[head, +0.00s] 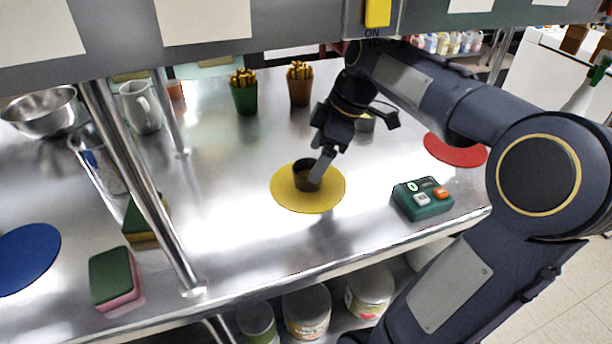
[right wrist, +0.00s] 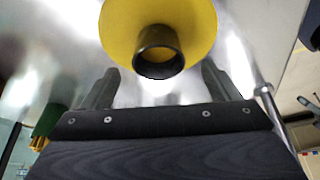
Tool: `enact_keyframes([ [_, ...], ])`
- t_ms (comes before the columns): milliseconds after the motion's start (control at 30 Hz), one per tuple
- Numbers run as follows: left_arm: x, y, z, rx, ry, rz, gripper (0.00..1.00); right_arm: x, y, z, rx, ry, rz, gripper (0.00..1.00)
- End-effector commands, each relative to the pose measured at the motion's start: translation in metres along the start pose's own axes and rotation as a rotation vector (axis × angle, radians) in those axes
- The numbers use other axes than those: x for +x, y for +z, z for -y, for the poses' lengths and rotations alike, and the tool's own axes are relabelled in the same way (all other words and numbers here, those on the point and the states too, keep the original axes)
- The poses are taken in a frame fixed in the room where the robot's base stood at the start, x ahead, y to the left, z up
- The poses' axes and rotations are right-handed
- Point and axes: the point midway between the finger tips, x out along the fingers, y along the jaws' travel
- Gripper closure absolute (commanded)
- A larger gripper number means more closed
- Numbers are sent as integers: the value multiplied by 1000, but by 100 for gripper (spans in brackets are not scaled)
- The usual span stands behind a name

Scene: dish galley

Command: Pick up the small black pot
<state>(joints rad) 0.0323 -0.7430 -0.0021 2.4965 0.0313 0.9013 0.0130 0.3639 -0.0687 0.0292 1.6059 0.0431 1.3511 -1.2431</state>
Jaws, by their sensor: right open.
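The small black pot (head: 305,177) stands on a round yellow mat (head: 325,203) on the steel counter. In the right wrist view the pot (right wrist: 157,52) shows its dark round opening on the yellow mat (right wrist: 118,22). My right gripper (head: 318,160) is at the pot in the head view, with one finger covering part of its right side. In the right wrist view my right gripper (right wrist: 160,88) has its two fingers wide apart, with the pot ahead and roughly centred between them. Nothing is held. My left gripper is not in view.
A green timer (head: 422,200) stands right of the yellow mat, with a red mat (head: 455,149) behind it. Green (head: 244,97) and brown (head: 300,90) cups stand at the back. A metal post (head: 140,190), sponges and a blue mat (head: 28,258) are at the left.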

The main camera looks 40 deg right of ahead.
Motion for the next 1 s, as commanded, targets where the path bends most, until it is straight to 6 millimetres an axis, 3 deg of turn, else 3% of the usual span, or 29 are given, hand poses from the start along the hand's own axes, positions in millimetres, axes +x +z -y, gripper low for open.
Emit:
enact_keyframes([
  [300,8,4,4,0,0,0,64,45,-1,-1,2,-2,1,17],
  [600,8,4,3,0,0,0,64,48,-2,-1,2,0,0,19],
  [1000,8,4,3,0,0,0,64,48,-2,-1,1,1,0,70],
])
